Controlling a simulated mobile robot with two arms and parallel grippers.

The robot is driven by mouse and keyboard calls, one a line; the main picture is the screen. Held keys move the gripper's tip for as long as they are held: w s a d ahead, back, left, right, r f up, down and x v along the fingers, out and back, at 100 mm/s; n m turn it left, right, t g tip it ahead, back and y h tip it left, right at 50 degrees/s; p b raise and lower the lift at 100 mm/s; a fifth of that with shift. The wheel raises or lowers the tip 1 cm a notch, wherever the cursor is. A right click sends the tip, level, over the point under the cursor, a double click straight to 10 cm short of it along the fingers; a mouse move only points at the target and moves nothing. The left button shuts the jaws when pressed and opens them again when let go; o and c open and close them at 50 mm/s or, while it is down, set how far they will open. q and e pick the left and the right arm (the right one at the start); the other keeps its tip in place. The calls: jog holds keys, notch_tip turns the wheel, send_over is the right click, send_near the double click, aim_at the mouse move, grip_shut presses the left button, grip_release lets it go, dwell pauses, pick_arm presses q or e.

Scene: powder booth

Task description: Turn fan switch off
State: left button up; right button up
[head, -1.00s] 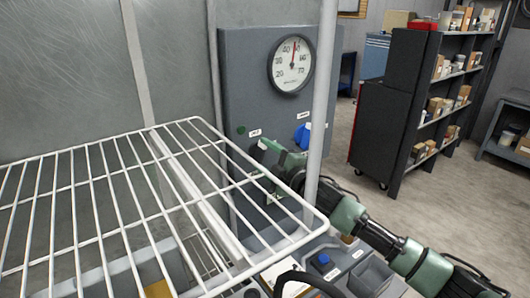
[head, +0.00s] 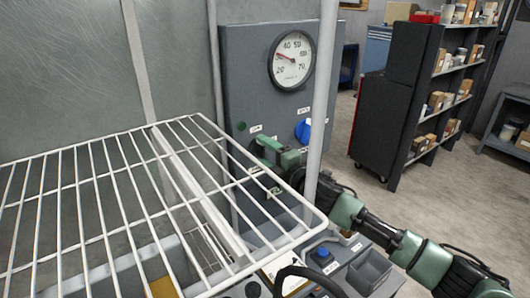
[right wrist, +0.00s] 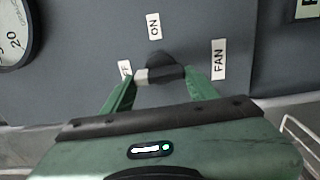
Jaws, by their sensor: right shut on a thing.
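The fan switch (right wrist: 160,70) is a dark rotary knob on a grey panel, seen in the right wrist view. Its handle lies crosswise, with a pale end toward the partly covered OFF label (right wrist: 125,70). The ON label (right wrist: 153,26) is above it and the FAN label (right wrist: 218,59) to its right. My right gripper (right wrist: 160,77) has its green fingers on either side of the knob, shut on it. In the head view the right gripper (head: 264,147) is at the control panel (head: 240,80) and hides the switch. My left gripper is not in view.
A round gauge (head: 292,60) and a blue knob (head: 303,131) are on the panel. A white wire rack (head: 100,200) spreads in front at left, and a pale post (head: 322,90) stands before the panel. Shelves (head: 440,90) stand behind at right, with open floor between.

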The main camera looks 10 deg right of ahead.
jog(key=shift+f, duration=0.15)
jog(key=o, duration=1.4)
jog(key=shift+c, duration=0.2)
jog(key=shift+s, duration=0.1)
jog(key=shift+s+d, duration=0.15)
jog(key=shift+s, duration=0.1)
jog(key=b+v, duration=0.2)
jog(key=v, duration=0.5)
